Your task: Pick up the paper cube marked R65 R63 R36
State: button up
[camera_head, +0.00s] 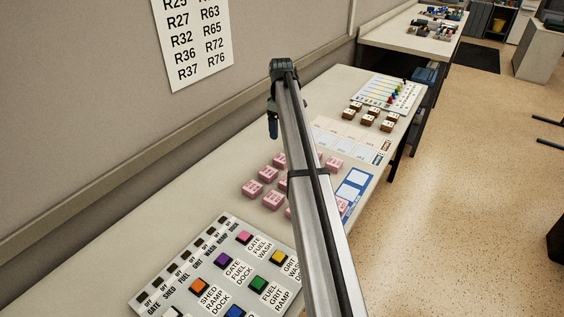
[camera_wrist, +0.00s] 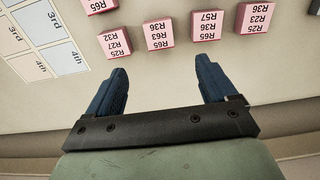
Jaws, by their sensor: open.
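The pink paper cube marked R65 R63 R36 (camera_wrist: 158,36) sits on the table in the wrist view, its lettering upside down. My gripper (camera_wrist: 161,70) is open and empty, and the cube appears just beyond the gap between its fingertips. In the head view my blue gripper (camera_head: 272,130) hangs above the table, behind the group of pink cubes (camera_head: 252,188). Their marks are too small to read there, and my arm hides some of them, so I cannot tell which is R65 R63 R36.
In the wrist view, cube R25 R27 R32 (camera_wrist: 115,43) is left of it; R65 R36 R57 (camera_wrist: 207,28) and R25 R23 R36 (camera_wrist: 255,18) are right. A button panel (camera_head: 180,291) lies in front; brown blocks (camera_head: 366,120) stand further back. A wall list (camera_head: 197,45) hangs above.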

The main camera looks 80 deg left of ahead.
aim_at(282, 158)
notch_tip(282, 158, down, 13)
jog(key=shift+w+f, duration=0.1)
dwell(0.7)
jog(key=shift+c, duration=0.5)
jog(key=c, duration=1)
